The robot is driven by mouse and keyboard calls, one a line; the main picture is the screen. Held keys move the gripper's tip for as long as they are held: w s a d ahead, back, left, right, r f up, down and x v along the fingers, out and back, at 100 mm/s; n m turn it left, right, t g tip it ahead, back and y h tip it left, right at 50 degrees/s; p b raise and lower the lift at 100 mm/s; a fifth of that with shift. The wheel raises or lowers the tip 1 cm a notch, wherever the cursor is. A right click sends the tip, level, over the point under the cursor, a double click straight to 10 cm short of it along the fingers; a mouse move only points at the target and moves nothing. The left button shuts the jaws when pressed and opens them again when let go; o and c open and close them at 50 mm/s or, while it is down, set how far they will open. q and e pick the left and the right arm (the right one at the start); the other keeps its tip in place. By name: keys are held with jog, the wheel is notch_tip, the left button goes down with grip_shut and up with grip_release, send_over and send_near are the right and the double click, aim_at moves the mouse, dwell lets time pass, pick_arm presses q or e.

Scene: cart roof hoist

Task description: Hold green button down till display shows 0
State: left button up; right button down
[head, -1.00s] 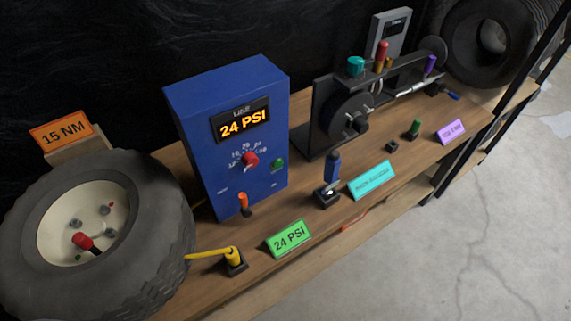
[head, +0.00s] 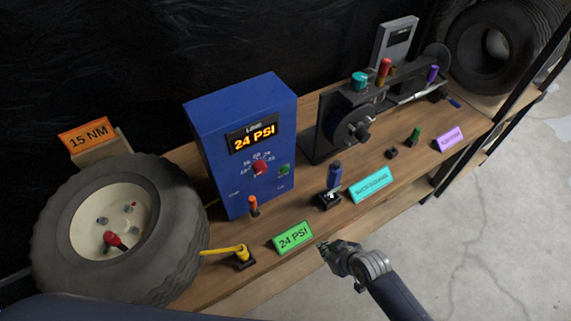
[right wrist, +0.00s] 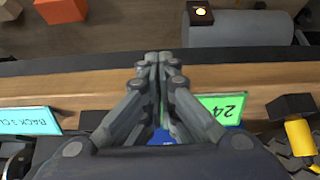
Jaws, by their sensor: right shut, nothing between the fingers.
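The blue box (head: 235,170) stands on the wooden bench beside the wheel. Its lit display (head: 254,137) reads 24 PSI. The round green button (head: 284,169) is on its front, right of a red knob (head: 260,167). My right gripper (head: 324,246) is shut and empty by the bench's front edge, in front of the box and well apart from the button. In the right wrist view the closed fingertips (right wrist: 158,58) lie over the bench's edge, and the button cannot be made out. My left gripper is not in view.
An orange lever (head: 253,205), a yellow hose fitting (head: 243,256), a green 24 PSI sign (head: 293,237) and a blue-handled switch (head: 332,180) stand before the box. A tyre (head: 120,230) is at left. A black machine (head: 345,125) stands right.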

aim_at(285, 170)
jog(key=w+a+r+n, duration=0.1)
jog(key=r, duration=0.1)
jog(key=w+a+r+n+y+p, duration=0.1)
jog(key=w+r, duration=0.1)
jog(key=w+a+r+n+y, duration=0.1)
jog(key=a+r, duration=0.1)
jog(key=r, duration=0.1)
jog(key=shift+w+t, duration=0.3)
jog(key=shift+w, duration=0.05)
jog(key=w+r+n+y+p, duration=0.1)
jog(key=w+r+n+p, duration=0.1)
jog(key=r, duration=0.4)
jog(key=shift+w+a+n+y, duration=0.3)
jog(key=shift+w+n, duration=0.4)
jog(key=shift+n, duration=0.5)
jog(key=shift+w, duration=0.1)
jog(key=w+a+b, duration=0.5)
jog(key=w, duration=0.2)
jog(key=shift+a, duration=0.1)
